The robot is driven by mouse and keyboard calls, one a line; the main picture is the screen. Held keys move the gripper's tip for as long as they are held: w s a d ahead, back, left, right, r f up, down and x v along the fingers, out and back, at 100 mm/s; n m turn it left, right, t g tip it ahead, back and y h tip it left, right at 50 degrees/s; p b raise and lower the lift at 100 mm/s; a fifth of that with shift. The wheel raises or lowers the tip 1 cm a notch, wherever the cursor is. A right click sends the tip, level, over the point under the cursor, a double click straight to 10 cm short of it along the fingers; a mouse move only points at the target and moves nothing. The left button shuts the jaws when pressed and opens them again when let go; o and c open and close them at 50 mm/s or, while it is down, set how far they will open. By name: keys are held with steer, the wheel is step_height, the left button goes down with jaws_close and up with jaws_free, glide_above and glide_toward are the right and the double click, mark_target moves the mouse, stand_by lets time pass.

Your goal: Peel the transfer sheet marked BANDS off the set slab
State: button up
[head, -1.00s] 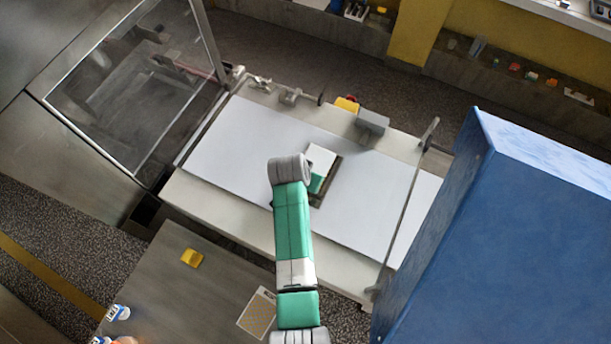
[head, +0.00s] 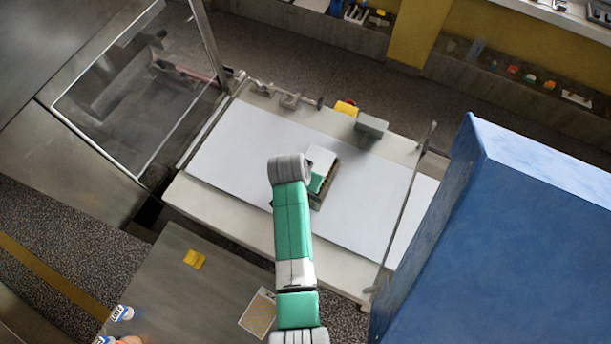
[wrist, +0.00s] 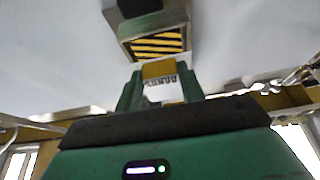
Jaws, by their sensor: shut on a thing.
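In the head view the slab (head: 325,196) is partly covered by my wrist. My gripper (wrist: 163,88) is shut on the transfer sheet (wrist: 162,90), holding a white and yellow part with dark lettering too small to read surely. The sheet's pale upper side (head: 321,157) shows beside my wrist in the head view. I cannot tell how much of the sheet touches the slab.
The white belt (head: 235,140) is clear around the slab. A large blue housing (head: 530,230) stands to the right and a clear framed panel (head: 140,90) to the left. A yellow block (head: 194,259) and a patterned card (head: 258,313) lie on the front table.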

step_height(320, 180, up, 5)
steer(key=p, duration=0.4)
steer(key=shift+r, duration=0.2)
